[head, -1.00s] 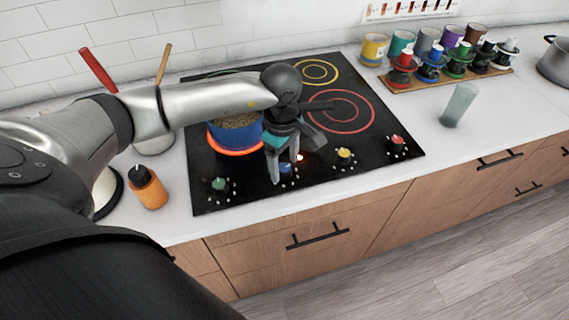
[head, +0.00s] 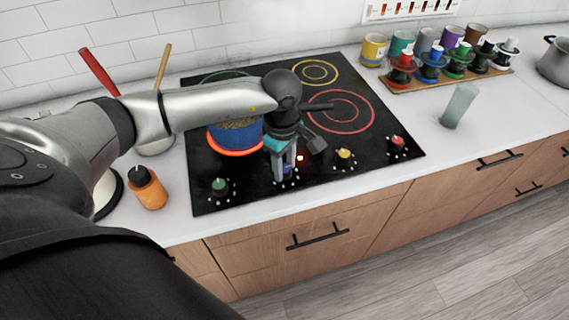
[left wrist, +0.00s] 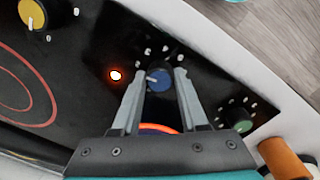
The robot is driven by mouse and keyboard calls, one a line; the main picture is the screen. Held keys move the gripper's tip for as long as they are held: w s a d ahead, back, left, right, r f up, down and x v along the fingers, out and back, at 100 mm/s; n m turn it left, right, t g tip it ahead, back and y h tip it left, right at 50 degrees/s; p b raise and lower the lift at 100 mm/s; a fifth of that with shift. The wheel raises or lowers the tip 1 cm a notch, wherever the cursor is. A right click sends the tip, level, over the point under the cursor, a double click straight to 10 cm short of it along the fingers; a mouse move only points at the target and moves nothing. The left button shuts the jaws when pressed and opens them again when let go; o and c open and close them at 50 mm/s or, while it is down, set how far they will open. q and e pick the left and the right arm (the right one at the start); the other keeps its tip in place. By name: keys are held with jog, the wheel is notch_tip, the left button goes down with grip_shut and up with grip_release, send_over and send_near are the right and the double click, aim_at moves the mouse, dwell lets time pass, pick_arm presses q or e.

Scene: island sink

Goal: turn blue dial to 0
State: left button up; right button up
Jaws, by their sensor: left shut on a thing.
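The blue dial (left wrist: 158,79) is on the front part of the black cooktop, between the fingers of my left gripper (left wrist: 160,75). Its white pointer mark faces left in the left wrist view, and small white marks lie around it. In the head view my left gripper (head: 284,177) points down at the front of the cooktop, and its fingers mostly hide the blue dial (head: 288,170). The left gripper is shut on the blue dial. A small red light (left wrist: 115,75) glows beside the dial. My right gripper is not in view.
A blue pot (head: 236,131) stands on a glowing ring just behind my gripper. Green (head: 219,185), yellow (head: 344,154) and red (head: 397,142) dials line the cooktop front. An orange bottle (head: 149,188) stands at the left. Cups (head: 374,47) stand at the back right.

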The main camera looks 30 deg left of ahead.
pick_arm(q)
grip_shut()
jog(key=shift+n, duration=0.3)
jog(key=n, duration=0.2)
jog(key=shift+n+b, duration=0.3)
jog(key=shift+b, duration=0.05)
jog(key=n, duration=0.4)
jog(key=shift+n, duration=0.3)
jog(key=n, duration=0.4)
jog(key=shift+w+b, duration=0.1)
jog(key=shift+b, duration=0.2)
jog(key=shift+n+y, duration=0.3)
jog(key=shift+n, duration=1.8)
jog(key=shift+a, duration=0.1)
